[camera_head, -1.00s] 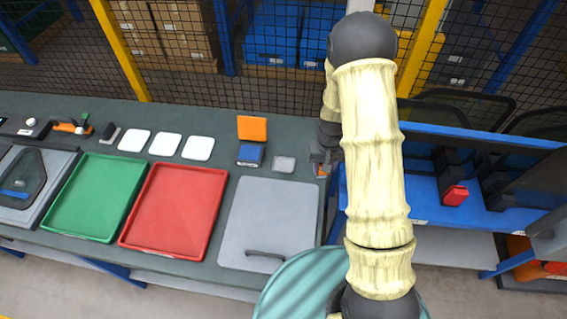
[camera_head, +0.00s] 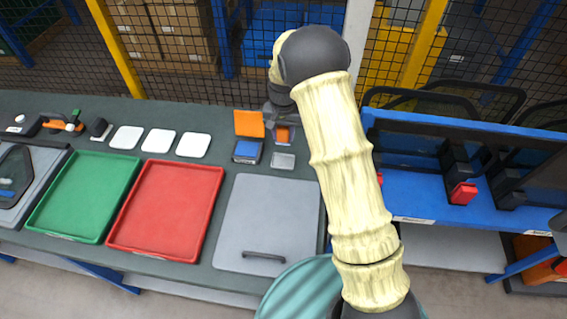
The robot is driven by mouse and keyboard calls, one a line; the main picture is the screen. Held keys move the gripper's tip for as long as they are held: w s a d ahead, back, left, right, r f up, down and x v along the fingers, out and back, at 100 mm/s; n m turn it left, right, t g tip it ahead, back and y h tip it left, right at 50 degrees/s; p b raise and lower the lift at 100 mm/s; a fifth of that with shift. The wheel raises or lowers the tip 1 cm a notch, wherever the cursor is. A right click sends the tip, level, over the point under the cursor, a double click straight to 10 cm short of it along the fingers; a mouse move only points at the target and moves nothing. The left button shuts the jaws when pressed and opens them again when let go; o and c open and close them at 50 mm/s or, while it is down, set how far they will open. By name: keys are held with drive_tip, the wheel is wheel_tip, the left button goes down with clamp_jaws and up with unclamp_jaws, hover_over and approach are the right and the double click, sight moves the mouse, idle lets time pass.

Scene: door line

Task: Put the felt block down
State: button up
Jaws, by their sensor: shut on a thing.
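My gripper (camera_head: 283,124) is at the back of the bench, above the dark bench top. It is shut on a small block with an orange face, the felt block (camera_head: 284,135), and the fingers hide part of it. A small light grey plate (camera_head: 283,161) lies just in front of the block. To the left is an open pad with a blue face (camera_head: 247,151) and an orange lid (camera_head: 249,123) standing behind it. I cannot tell whether the held block touches the bench.
Left of the pad are three white tiles (camera_head: 158,141), a red tray (camera_head: 166,205) and a green tray (camera_head: 84,195). A grey panel with a handle (camera_head: 268,222) lies in front. A blue rack (camera_head: 425,190) stands right, and mesh fencing (camera_head: 180,85) runs behind.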

drive_tip(key=shift+f+p, duration=0.8)
drive_tip(key=shift+f, duration=2.35)
drive_tip(key=shift+w+f+p, duration=0.1)
drive_tip(key=shift+f+p, duration=0.5)
drive_tip(key=shift+f, duration=1.3)
drive_tip(key=shift+s+f, duration=0.15)
drive_tip(key=shift+s, duration=0.1)
drive_tip(key=o, duration=1)
drive_tip(key=shift+w, duration=0.1)
drive_tip(key=shift+o, duration=0.2)
wheel_tip(320, 180, up, 12)
drive_tip(key=b, duration=0.2)
drive_tip(key=shift+r+b, duration=0.2)
drive_tip(key=shift+b, duration=0.15)
